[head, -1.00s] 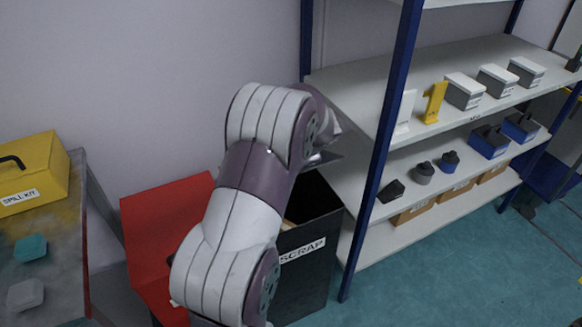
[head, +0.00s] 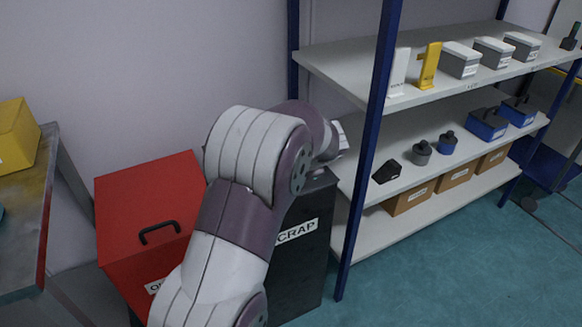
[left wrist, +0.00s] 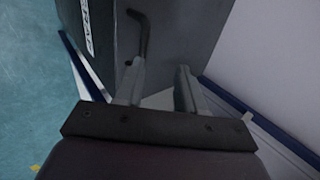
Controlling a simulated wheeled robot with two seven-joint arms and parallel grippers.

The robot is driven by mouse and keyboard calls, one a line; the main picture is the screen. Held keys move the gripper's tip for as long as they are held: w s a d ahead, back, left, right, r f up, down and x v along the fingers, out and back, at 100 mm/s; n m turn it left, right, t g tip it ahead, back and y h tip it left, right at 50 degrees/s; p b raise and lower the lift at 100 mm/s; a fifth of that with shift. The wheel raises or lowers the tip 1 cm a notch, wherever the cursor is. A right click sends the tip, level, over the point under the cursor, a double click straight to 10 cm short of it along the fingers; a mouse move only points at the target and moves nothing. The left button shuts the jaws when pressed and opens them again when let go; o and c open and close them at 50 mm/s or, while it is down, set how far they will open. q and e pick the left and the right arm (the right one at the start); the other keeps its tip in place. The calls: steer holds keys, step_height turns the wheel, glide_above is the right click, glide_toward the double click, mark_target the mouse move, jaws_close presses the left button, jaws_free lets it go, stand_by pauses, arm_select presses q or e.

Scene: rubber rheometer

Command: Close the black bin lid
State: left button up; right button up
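The black bin (head: 298,262), labelled SCRAP, stands behind and below my left arm in the head view. Its dark lid (head: 320,180) looks down on the rim, though my arm hides much of it. In the left wrist view the lid (left wrist: 185,32) is a flat grey surface with a thin dark handle (left wrist: 146,35); the bin's labelled front face (left wrist: 86,28) is to its left. My left gripper (left wrist: 160,68) is open and empty over the lid, with one finger close to the handle; contact cannot be told. My right gripper is not in view.
A red bin (head: 150,205) with a black handle on its closed lid stands left of the black bin. A shelf rack (head: 365,225) with boxes is close on the right, its blue post near the bin. A table with a yellow case (head: 16,135) is at far left.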

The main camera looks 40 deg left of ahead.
arm_select(q)
steer(key=p+v, duration=0.1)
steer(key=v, duration=1)
steer(key=shift+r+p, duration=0.2)
steer(key=shift+p, duration=0.15)
steer(key=shift+s, duration=0.1)
steer(key=s+d+f+n+g+h, duration=0.2)
steer(key=s+d+f+n+h, duration=0.4)
steer(key=s+d+f, duration=0.65)
step_height(320, 180, up, 17)
steer(key=s+h+p, duration=0.1)
steer(key=s+p, duration=0.2)
steer(key=p, duration=1.6)
steer(key=shift+d+m, duration=0.4)
steer(key=shift+d, duration=0.05)
